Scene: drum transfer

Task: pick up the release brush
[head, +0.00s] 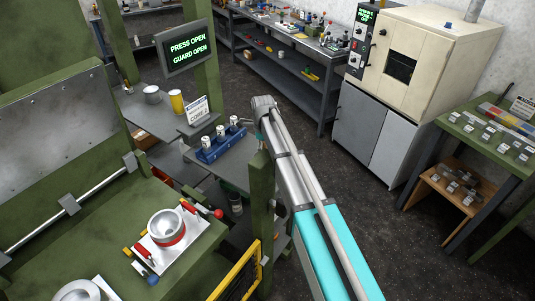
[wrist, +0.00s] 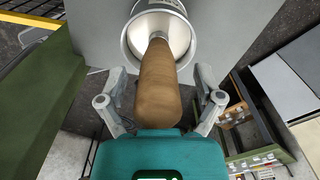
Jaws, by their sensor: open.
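The release brush shows in the wrist view as a brown wooden handle (wrist: 158,88) with a metal ferrule. Its head end is inside a round metal can (wrist: 184,32), and the bristles are hidden. My gripper (wrist: 160,73) is open, with one finger on each side of the handle. Gaps show between the fingers and the handle, so they appear apart from it. In the head view my arm crosses the middle of the picture, and I cannot make out my gripper or the brush there.
The can stands on a grey surface (wrist: 228,20). In the head view a green post (head: 262,195) is close to my arm. A blue rack (head: 220,143) with white-topped pieces stands behind it. The press (head: 75,185) is left; an oven (head: 425,50) is right. Open floor lies between.

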